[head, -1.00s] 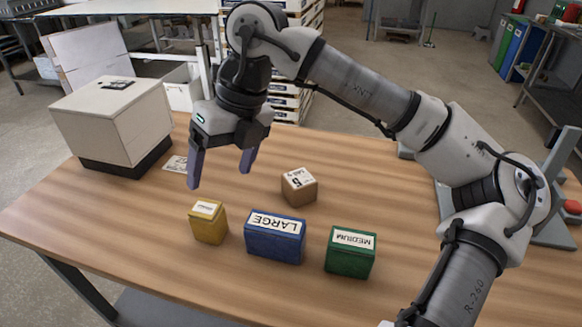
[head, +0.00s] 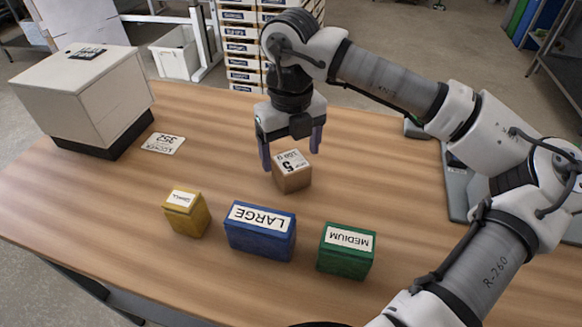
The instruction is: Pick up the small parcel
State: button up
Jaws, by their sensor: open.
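The small parcel (head: 293,181) is a brown cardboard cube with a printed white label on top, standing on the wooden table near its middle. My gripper (head: 291,157) points down just above and behind it. Its two fingers are apart, one toward each side of the parcel's top. Nothing is held. Whether a fingertip touches the parcel cannot be told.
A yellow box (head: 187,216), a blue box labelled LARGE (head: 259,241) and a green box labelled MEDIUM (head: 345,261) stand in front. A white and black machine (head: 85,95) is at the back left, with a printed card (head: 162,143) beside it. The table's left front is clear.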

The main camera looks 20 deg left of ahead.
aim_at(291, 161)
jog(key=shift+w+f+p, duration=0.15)
jog(key=shift+f+p, duration=0.7)
jog(key=shift+f, duration=1.85)
jog(key=c, duration=1.2)
jog(key=shift+c, duration=0.2)
jog(key=shift+r, duration=0.2)
